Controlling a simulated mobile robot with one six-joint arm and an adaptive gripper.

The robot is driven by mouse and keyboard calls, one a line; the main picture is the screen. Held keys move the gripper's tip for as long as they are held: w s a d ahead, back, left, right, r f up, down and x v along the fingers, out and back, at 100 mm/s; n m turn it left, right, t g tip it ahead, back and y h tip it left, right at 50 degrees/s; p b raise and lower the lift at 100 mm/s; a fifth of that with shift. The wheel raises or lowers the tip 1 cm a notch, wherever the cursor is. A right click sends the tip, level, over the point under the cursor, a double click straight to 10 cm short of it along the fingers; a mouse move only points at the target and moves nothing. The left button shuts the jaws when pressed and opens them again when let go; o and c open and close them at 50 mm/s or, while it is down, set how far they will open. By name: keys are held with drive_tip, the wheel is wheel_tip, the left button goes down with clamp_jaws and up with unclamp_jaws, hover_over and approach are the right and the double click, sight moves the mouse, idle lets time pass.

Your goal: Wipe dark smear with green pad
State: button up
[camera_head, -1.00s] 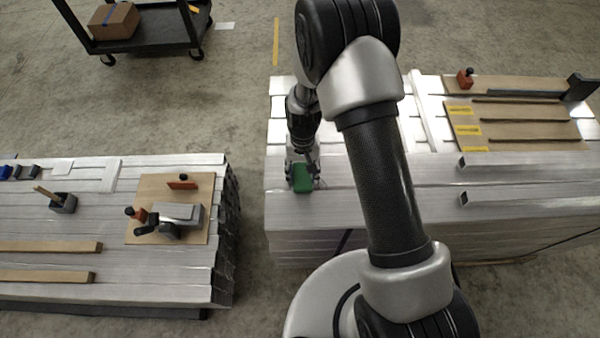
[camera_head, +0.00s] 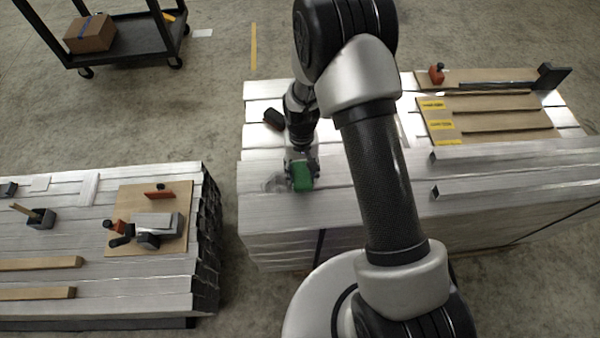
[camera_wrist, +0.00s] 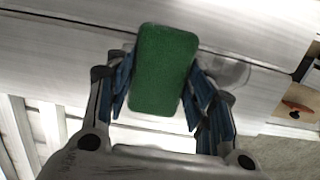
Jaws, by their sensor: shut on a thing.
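The green pad (camera_head: 303,178) is held in my gripper (camera_head: 302,170), low over the near left part of the aluminium stack (camera_head: 275,215). It seems to be at the top surface, but contact is not clear. In the wrist view the pad (camera_wrist: 163,72) sits between the blue-lined fingers of my gripper (camera_wrist: 162,80), which are shut on its sides. A faint grey smear (camera_head: 273,182) shows on the metal just left of the pad. In the wrist view the smear (camera_wrist: 232,72) lies to the right of the pad, partly behind a finger. Any smear under the pad is hidden.
A small dark object (camera_head: 273,118) lies on the stack behind my gripper. A brown board (camera_head: 440,125) with yellow labels lies at the right. Across a floor gap, another stack (camera_head: 60,240) carries a clamp on a board (camera_head: 120,205). A black cart (camera_head: 125,45) stands behind.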

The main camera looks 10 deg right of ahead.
sight(300, 173)
drive_tip(key=shift+a+r+p, duration=0.25)
drive_tip(key=shift+r+p, duration=0.25)
drive_tip(key=shift+r, duration=0.65)
drive_tip(key=shift+r+p, duration=1.45)
drive_tip(key=shift+r, duration=0.75)
